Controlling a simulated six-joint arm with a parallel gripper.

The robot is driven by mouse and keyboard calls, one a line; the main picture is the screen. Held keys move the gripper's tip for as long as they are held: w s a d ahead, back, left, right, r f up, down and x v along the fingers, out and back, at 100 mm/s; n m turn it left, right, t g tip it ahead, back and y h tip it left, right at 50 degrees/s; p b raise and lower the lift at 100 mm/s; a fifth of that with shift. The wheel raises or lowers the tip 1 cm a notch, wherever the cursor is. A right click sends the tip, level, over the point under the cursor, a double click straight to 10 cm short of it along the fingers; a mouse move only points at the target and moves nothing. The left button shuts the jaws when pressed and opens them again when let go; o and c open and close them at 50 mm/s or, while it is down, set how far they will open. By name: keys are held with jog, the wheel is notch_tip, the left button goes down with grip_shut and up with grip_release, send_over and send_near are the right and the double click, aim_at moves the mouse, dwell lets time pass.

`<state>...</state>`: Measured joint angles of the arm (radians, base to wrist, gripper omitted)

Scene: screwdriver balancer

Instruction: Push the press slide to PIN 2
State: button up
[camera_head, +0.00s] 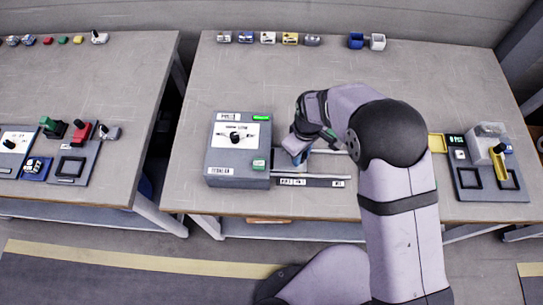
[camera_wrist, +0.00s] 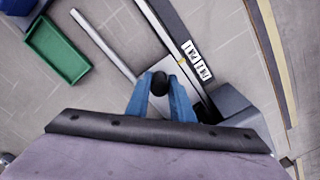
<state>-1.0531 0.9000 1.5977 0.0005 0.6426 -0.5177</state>
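The press station is a grey block (camera_head: 238,163) with two pale rails (camera_head: 328,154) running to the right. A dark label strip (camera_head: 318,184) lies along their near side, with small white labels too small to read surely. My gripper (camera_head: 300,158) is over the rails, close to the block's right side. In the wrist view my blue gripper fingers (camera_wrist: 161,90) sit either side of a round black knob (camera_wrist: 160,83), which fills the gap between them. The labels (camera_wrist: 197,59) show there beyond the knob.
A green bin (camera_wrist: 57,48) stands beside the rails. At the right is another station with a dark base (camera_head: 488,180) and a yellow part. Small blocks (camera_head: 268,38) line the table's back edge. The table (camera_head: 400,75) behind my arm is clear.

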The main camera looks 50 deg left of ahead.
aim_at(287, 162)
jog(key=shift+f, duration=0.1)
grip_shut()
jog(key=shift+d, duration=0.1)
jog(key=shift+s, duration=0.1)
jog(key=shift+s+a+f, duration=0.1)
jog(key=shift+s+a, duration=1.3)
jog(key=shift+s, duration=0.05)
jog(key=o, duration=0.7)
grip_release()
jog(key=shift+s, duration=0.1)
jog(key=shift+c, duration=0.2)
